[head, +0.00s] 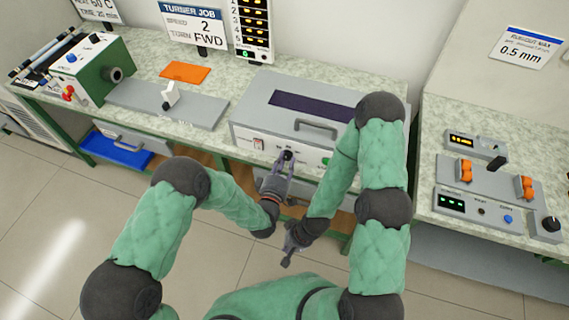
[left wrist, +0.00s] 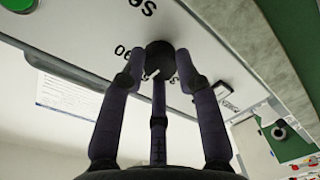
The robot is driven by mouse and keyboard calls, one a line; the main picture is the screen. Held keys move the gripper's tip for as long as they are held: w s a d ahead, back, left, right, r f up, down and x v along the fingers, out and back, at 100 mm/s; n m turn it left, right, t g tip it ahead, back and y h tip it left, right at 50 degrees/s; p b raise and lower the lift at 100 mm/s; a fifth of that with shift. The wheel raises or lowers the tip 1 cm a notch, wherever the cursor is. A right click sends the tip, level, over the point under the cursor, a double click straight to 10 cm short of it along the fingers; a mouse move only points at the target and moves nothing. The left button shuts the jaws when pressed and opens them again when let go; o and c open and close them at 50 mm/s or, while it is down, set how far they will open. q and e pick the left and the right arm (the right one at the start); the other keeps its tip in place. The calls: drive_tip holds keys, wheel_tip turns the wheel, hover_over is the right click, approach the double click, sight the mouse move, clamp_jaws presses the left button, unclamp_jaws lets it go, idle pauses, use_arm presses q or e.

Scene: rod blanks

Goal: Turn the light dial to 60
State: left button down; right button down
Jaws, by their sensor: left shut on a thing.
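The light dial is a small black knob (head: 287,155) on the front panel of a grey box (head: 262,108) on the bench. In the left wrist view the dial (left wrist: 159,56) sits between the dark fingers, with a small white mark on its lower left. Printed labels around it are upside down and partly hidden by the fingers. My left gripper (head: 285,165) is shut on the dial; its fingertips also show in the left wrist view (left wrist: 160,78). My right gripper (head: 288,256) hangs over the floor in front of the bench, apart from everything; its opening is too small to judge.
A white switch (head: 258,144) and a green button (head: 326,161) flank the dial; a handle (head: 316,128) is above. A green machine (head: 92,65), orange plate (head: 185,72) and grey slab (head: 165,104) stand left. Gauges with orange parts (head: 466,171) stand on the right bench.

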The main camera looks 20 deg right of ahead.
use_arm(q)
drive_tip(key=shift+s+f+n+g, duration=0.3)
drive_tip(key=shift+f+n, duration=0.05)
drive_tip(key=shift+n, duration=0.45)
drive_tip(key=shift+d, duration=0.1)
drive_tip(key=c, duration=0.9)
unclamp_jaws()
drive_tip(key=shift+r, duration=0.15)
drive_tip(key=shift+w+r, duration=0.15)
drive_tip(key=shift+r, duration=0.2)
wheel_tip(320, 180, up, 9)
drive_tip(key=shift+r, duration=0.2)
